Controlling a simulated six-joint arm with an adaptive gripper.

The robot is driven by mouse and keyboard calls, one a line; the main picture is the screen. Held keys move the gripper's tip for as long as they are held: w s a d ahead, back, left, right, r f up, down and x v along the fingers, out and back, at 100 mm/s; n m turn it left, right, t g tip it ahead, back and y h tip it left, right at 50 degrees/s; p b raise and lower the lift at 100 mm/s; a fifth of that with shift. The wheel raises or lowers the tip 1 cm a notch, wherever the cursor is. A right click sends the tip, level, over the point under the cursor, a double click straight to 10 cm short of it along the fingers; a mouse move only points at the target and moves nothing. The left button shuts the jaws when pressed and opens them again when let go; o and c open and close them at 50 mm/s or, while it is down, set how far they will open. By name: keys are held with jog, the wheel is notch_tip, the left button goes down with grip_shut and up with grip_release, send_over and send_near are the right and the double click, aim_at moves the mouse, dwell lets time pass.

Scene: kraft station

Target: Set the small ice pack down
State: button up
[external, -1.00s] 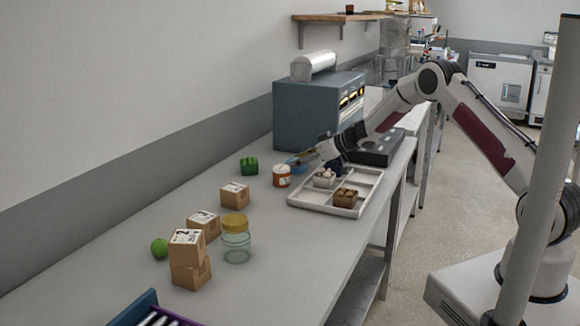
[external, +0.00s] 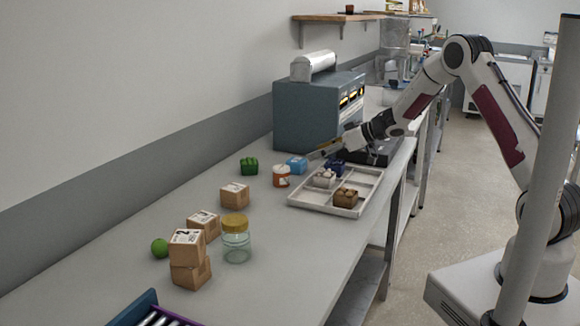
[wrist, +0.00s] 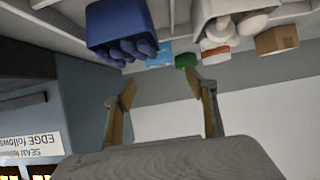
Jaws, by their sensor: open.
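The small ice pack, seemingly the light blue block (external: 297,165), rests on the counter behind the orange-and-white jar, left of the tray. In the wrist view the light blue block (wrist: 158,56) is partly hidden behind a dark blue carton. My gripper (external: 318,153) is above and to the right of the block, apart from it. In the wrist view my gripper (wrist: 160,88) has its two fingers spread with nothing between them.
The jar (external: 281,177) and green block (external: 249,166) stand left. A blue-grey oven (external: 305,118) stands behind. The counter's front left is partly clear.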

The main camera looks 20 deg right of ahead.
jog(key=shift+v, duration=1.15)
jog(key=d+r+m+t+h, duration=0.2)
jog(key=d+r+h, duration=0.1)
jog(key=d+r, duration=0.35)
jog(key=s+d+r+m+h, duration=0.4)
jog(key=s+d+r+h, duration=0.2)
jog(key=s+d+r, duration=0.7)
jog(key=s+f+m+g, duration=0.1)
jog(key=s+f+g, duration=0.1)
jog(key=s, duration=1.4)
jog(key=s+f+m+g, duration=0.2)
jog(key=s+f+g, duration=0.1)
jog(key=s, duration=1.4)
jog(key=shift+s+a+f, duration=0.2)
jog(key=shift+a+f, duration=0.05)
jog(key=shift+f, duration=0.35)
